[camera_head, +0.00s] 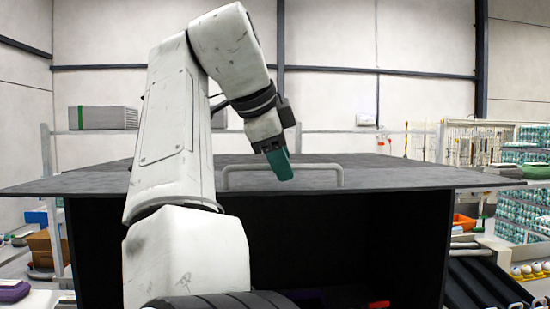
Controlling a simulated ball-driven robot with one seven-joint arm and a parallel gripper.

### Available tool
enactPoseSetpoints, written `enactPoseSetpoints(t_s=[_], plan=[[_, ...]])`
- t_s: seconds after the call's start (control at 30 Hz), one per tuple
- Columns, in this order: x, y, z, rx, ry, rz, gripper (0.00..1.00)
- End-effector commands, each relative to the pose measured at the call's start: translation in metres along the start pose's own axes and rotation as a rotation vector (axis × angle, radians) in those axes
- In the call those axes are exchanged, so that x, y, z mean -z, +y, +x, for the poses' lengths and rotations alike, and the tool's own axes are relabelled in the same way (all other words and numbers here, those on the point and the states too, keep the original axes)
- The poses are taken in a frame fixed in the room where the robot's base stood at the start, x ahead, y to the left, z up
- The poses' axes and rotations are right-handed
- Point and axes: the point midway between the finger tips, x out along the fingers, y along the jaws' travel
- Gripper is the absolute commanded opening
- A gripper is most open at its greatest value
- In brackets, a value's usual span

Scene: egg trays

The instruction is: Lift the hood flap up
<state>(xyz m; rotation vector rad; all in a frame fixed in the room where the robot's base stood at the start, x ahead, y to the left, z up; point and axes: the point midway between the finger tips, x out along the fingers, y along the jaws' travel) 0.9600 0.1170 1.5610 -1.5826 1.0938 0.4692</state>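The hood flap (400,177) is a wide dark panel with a pale bar handle (315,167) along its front edge. It lies roughly level above a dark, box-like opening (350,245). My gripper (283,172), with teal fingers, points down at the left part of the handle. The fingers overlap the handle in this view. I cannot tell whether they touch it or are closed around it. My white arm hides the left part of the flap and opening.
A metal rack with stacked teal egg trays (525,200) stands at the right. Dark rollers (485,285) and white eggs (528,270) lie at the lower right. A grey crate (103,118) sits on a shelf behind the flap. The space above the flap looks clear.

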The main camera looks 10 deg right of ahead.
Motion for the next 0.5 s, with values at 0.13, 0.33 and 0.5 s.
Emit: enactPoseSetpoints(t_s=[0.13,0.33,0.5], plan=[[0.001,-0.001,0.000,0.002,0.001,0.002,0.38],[0.001,-0.001,-0.010,0.004,0.000,0.001,0.38],[0.001,-0.001,-0.039,0.006,-0.001,0.001,0.38]])
